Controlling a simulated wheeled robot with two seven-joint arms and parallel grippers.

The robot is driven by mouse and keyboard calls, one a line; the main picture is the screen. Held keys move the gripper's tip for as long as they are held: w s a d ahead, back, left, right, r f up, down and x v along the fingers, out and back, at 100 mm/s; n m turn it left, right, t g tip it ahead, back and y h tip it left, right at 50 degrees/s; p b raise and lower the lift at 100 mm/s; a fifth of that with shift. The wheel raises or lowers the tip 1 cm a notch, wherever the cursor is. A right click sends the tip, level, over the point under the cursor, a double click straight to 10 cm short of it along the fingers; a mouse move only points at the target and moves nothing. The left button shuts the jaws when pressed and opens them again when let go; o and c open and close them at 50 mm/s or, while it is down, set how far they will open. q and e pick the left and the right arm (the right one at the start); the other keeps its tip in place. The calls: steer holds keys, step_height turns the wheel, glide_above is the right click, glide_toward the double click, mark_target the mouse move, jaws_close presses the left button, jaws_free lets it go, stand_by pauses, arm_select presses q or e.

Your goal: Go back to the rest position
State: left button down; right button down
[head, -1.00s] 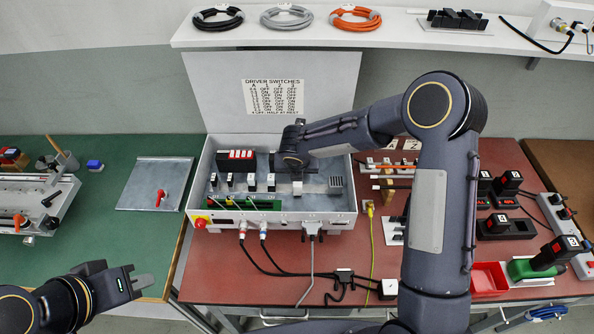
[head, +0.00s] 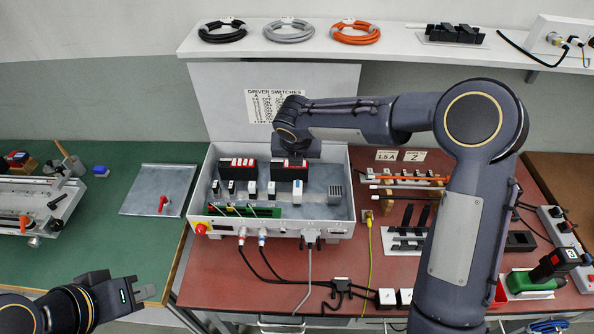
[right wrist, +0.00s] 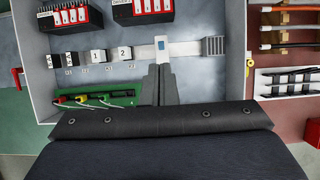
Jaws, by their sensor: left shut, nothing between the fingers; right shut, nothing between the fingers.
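My left gripper (head: 146,292) is at the lower left of the head view, shut and empty, in front of the green bench. My right arm reaches from the right over the open control box (head: 330,226). Its wrist is above the box's back part, and its fingers are hidden in the head view. In the right wrist view my right gripper (right wrist: 160,82) is shut and empty. Its fingertips appear just below a white block with a blue mark (right wrist: 162,47) on the rail. I cannot tell the height of the fingers above the box floor.
Two dark driver modules (head: 237,169) with red-and-white switches sit in the box. The upright lid (head: 220,95) stands behind it. A shelf (head: 400,52) with coiled cables runs above.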

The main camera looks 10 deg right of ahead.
steer(key=shift+w+r, duration=0.2)
steer(key=shift+r, duration=0.05)
stand_by(0.3)
steer(key=s+d+r+m, duration=0.4)
steer(key=s+d+m, duration=0.2)
steer(key=s+m, duration=0.2)
steer(key=s+d+r+m, duration=0.4)
steer(key=s+d+m, duration=0.1)
steer(key=s+m, duration=0.3)
steer(key=s+f+m+y, duration=0.1)
steer(key=s+m+y, duration=0.3)
steer(key=s+m, duration=1.3)
steer(key=shift+a+m+t+y, duration=0.2)
steer(key=shift+m+t+y, duration=0.2)
steer(key=shift+m, duration=0.8)
steer(key=shift+f, duration=0.1)
